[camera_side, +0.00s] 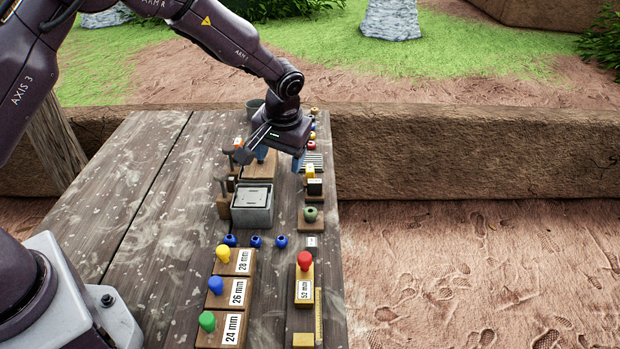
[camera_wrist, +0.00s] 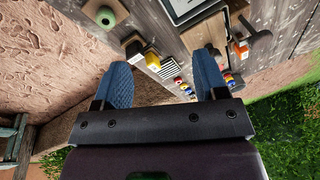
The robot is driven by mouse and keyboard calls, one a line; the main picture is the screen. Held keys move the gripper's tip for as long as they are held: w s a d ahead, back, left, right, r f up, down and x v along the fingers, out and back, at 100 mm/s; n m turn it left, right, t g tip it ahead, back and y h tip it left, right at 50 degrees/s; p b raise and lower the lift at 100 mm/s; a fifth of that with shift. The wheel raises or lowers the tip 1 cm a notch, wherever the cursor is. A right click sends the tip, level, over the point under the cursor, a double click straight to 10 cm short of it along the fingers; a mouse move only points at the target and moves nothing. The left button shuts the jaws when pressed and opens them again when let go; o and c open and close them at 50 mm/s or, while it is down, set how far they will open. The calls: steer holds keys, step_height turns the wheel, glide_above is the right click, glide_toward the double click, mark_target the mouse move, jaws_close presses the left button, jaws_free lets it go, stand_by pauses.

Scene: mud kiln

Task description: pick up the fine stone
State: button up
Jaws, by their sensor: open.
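My gripper (camera_side: 268,157) hangs over the far part of the bench, its two blue fingers apart. In the wrist view my gripper (camera_wrist: 163,66) is open, with nothing held between the fingers. No label reads "fine stone", so I cannot tell for sure which piece it is. A small yellow block (camera_side: 310,171) and a black block (camera_side: 315,187) stand in the right-hand row, to the right of and nearer than my gripper.
A striped grille (camera_side: 314,160) lies behind the yellow block. A green ring (camera_side: 310,213) sits nearer in the row. A grey square box (camera_side: 252,206) stands left of it. Knobbed, labelled blocks (camera_side: 228,292) and a red-knobbed block (camera_side: 304,280) fill the front. The bench's left side is clear.

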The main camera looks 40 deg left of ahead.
mark_target(310, 170)
steer(key=w+n, duration=0.1)
steer(key=w, duration=0.1)
steer(key=w+f+n+t, duration=0.1)
steer(key=w, duration=0.2)
steer(key=w+f+n+t, duration=0.1)
steer(key=w, duration=0.2)
steer(key=shift+w+n+y, duration=0.15)
steer(key=shift+n+y, duration=0.25)
steer(key=shift+f+n, duration=0.15)
steer(key=shift+n, duration=0.15)
steer(key=x, duration=0.7)
steer(key=shift+w+a+f, duration=0.15)
steer(key=shift+a+f, duration=0.05)
steer(key=shift+f, duration=0.1)
steer(key=x, duration=0.5)
steer(key=shift+w+a, duration=0.15)
steer(key=shift+w, duration=0.1)
steer(key=shift+r, duration=0.1)
steer(key=c, duration=1.1)
steer(key=shift+o, duration=0.2)
